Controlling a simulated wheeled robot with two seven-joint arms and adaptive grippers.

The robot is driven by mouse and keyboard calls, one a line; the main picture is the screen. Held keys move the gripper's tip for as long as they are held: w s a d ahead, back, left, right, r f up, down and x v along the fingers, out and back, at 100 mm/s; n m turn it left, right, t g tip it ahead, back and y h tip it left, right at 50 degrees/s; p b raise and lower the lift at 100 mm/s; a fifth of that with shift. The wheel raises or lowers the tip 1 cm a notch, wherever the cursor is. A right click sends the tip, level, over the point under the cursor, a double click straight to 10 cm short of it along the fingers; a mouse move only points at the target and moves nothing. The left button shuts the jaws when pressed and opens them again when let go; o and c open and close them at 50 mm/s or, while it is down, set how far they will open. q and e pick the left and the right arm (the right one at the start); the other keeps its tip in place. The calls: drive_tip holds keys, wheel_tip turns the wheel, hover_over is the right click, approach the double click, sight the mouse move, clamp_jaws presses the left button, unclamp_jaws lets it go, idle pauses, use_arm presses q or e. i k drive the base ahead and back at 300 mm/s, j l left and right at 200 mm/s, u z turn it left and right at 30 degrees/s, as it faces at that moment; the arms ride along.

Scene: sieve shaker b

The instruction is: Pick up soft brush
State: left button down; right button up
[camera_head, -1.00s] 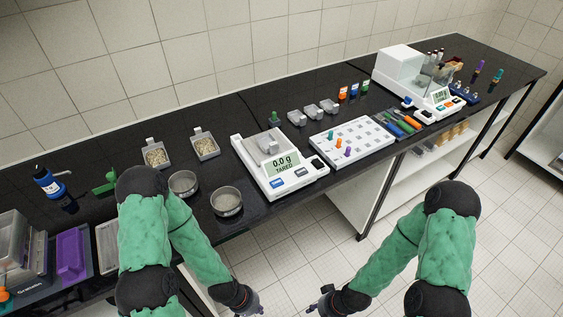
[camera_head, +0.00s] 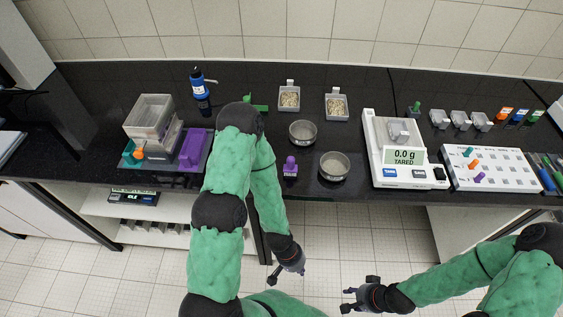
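I cannot tell for sure which thing is the soft brush. A small green item (camera_head: 257,105) lies at the back of the black bench, partly hidden behind my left arm. A small purple item with a rounded top (camera_head: 290,167) stands near the bench's front edge, left of the front sieve pan. My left gripper (camera_head: 285,277) hangs in front of the bench over the floor, fingers apart and empty. My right gripper (camera_head: 349,298) is also in front of the bench, further right, open and empty. Both are apart from everything on the bench.
A purple tray (camera_head: 192,148) and a clear box (camera_head: 151,115) stand at left, with a blue bottle (camera_head: 198,85) behind. Two round pans (camera_head: 334,166) (camera_head: 302,132), sample trays (camera_head: 289,98) and a balance (camera_head: 401,153) fill the middle. A white peg board (camera_head: 493,169) is at right.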

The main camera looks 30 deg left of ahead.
sight(290, 167)
drive_tip(key=u, duration=0.9)
